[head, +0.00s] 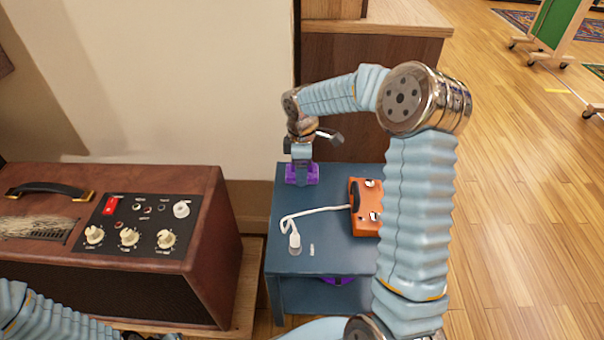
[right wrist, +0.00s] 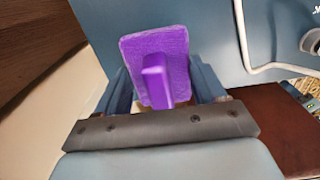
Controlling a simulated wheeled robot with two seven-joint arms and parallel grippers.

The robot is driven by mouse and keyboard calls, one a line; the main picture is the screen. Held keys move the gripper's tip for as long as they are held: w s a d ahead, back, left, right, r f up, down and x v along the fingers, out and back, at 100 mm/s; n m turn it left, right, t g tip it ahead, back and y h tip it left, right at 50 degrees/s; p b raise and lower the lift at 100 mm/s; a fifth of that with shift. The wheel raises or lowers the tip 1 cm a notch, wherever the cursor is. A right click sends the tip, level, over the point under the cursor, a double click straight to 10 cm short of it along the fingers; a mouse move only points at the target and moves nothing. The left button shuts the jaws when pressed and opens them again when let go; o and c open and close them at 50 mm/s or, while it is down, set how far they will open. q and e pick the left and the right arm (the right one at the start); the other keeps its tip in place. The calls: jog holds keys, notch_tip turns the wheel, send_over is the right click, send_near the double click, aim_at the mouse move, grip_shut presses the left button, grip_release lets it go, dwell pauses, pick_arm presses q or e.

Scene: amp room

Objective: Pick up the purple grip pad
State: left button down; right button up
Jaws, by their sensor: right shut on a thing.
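The purple grip pad (head: 313,173) is at the far left corner of the blue side table (head: 330,258). My right gripper (head: 301,174) reaches down from above and is shut on the pad's raised handle. In the right wrist view the purple grip pad (right wrist: 155,62) shows its flat plate and its handle, between the fingers of my right gripper (right wrist: 160,90). I cannot tell whether the pad touches the tabletop. Of my left arm, a blue part shows at the lower left, and its gripper is not clearly in view.
An orange pedal (head: 364,208) with a white cable (head: 312,211) lies on the table, partly behind my right arm. A brown amplifier (head: 120,240) stands at the left. A second purple thing (head: 336,281) is on the lower shelf. Wood floor lies open at the right.

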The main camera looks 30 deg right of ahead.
jog(key=s+a+r, duration=0.8)
jog(key=s+r, duration=0.2)
jog(key=s, duration=0.1)
jog(key=shift+s, duration=0.3)
